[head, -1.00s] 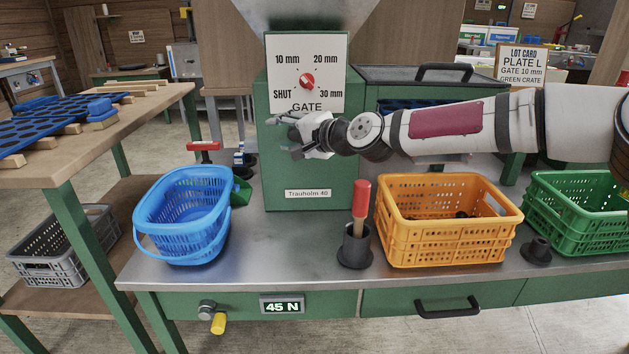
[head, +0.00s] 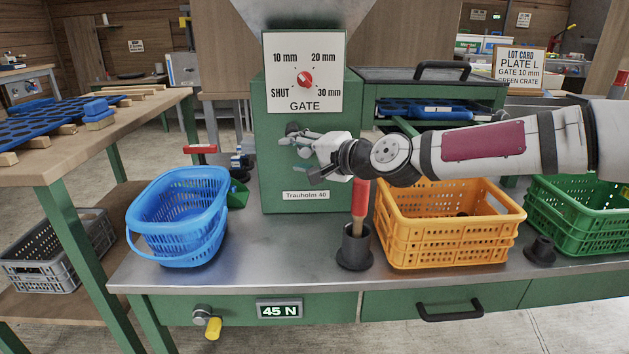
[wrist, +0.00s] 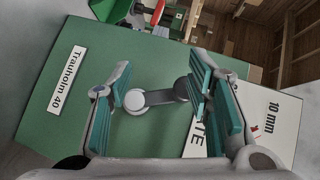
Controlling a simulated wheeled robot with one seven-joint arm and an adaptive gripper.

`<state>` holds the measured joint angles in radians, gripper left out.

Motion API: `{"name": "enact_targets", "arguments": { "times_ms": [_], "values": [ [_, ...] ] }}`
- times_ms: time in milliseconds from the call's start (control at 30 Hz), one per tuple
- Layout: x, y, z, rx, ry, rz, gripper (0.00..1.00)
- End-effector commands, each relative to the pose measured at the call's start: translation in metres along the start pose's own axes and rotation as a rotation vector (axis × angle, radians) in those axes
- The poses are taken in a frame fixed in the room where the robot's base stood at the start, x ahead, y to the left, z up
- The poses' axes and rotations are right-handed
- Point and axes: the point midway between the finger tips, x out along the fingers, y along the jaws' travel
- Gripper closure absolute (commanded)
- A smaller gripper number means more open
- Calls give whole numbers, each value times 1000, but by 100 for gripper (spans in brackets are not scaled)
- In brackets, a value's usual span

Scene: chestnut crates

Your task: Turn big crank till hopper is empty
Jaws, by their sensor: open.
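The green machine (head: 265,160), labelled Trauholm 40, has the grey hopper (head: 310,12) on top, cut off by the picture edge; its contents are hidden. A grey crank (wrist: 160,97) with a pale round knob sits on the machine's front. In the head view its dark hub (head: 292,128) shows, with the rest behind my gripper. My gripper (head: 290,145) is open in front of the machine. In the wrist view its fingers (wrist: 160,92) appear on either side of the crank; I see no clear contact. The red gate dial (head: 305,80) is above.
A blue basket (head: 133,222) stands left of the machine. A red-handled tool stands in a dark holder (head: 354,255) below my arm. An orange crate (head: 450,245) and a green crate (head: 580,235) stand right. A yellow-handled small crank (head: 213,327) is on the bench front, beside a 45 N display (head: 279,311).

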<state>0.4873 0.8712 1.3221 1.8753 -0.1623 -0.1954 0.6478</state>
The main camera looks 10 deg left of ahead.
Motion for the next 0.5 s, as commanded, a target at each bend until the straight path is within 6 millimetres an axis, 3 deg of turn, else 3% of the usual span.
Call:
{"name": "enact_targets", "arguments": {
  "times_ms": [500],
  "values": [
    [-24, 22, 8, 2, 0, 1, 54]
  ]
}}
